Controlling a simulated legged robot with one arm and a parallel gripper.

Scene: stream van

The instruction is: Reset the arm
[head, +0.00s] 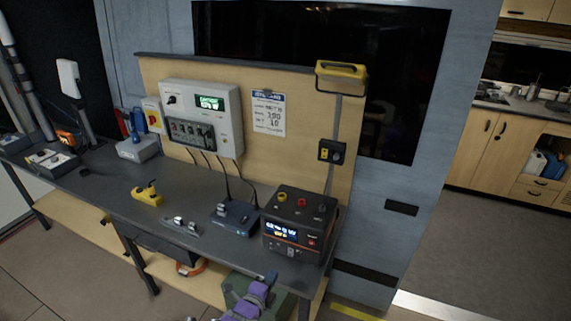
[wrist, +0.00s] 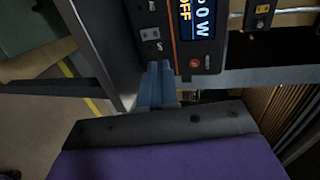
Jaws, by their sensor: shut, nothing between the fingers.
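My gripper (head: 270,277) shows at the bottom of the head view, at the end of my purple arm. It is in front of and below the black power unit (head: 295,228) at the right end of the dark bench. In the wrist view my blue-grey gripper fingers (wrist: 158,85) are together, with nothing between them. The power unit (wrist: 205,50) is just beyond them, turned sideways, with part of its display reading "OFF". I cannot tell the exact gap between fingers and unit.
The dark workbench (head: 95,197) carries a yellow device (head: 147,195), a small black box (head: 234,217) and a metal part (head: 181,226). A grey control panel (head: 205,112) hangs on the backboard. A green case (head: 235,284) sits low beside my arm. Open floor (head: 450,250) lies at the right.

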